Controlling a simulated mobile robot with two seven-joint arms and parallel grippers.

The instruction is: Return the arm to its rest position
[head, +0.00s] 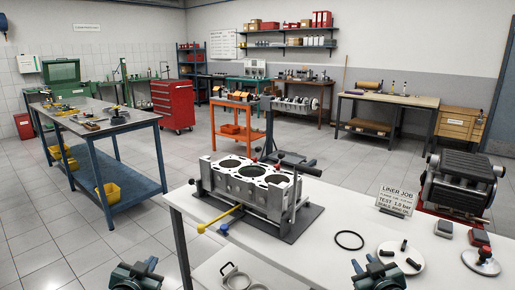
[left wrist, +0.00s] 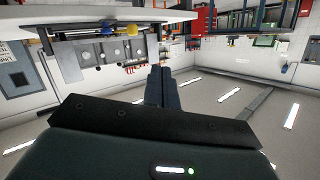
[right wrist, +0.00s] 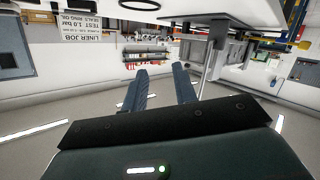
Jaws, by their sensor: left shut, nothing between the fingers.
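My right gripper (head: 379,273) shows at the bottom edge of the head view, in front of the bench's near side. In the right wrist view its fingers (right wrist: 159,74) stand apart, and the gap is empty. The lower parts of both arms are cut off by the head view's edge.
The white bench (head: 335,205) carries an engine block (head: 245,183) on a fixture, a black ring (head: 349,240), a round white plate (head: 401,258), a sign (head: 396,200) and a dark finned unit (head: 458,185). A blue-framed table (head: 110,126) stands left. Floor between is clear.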

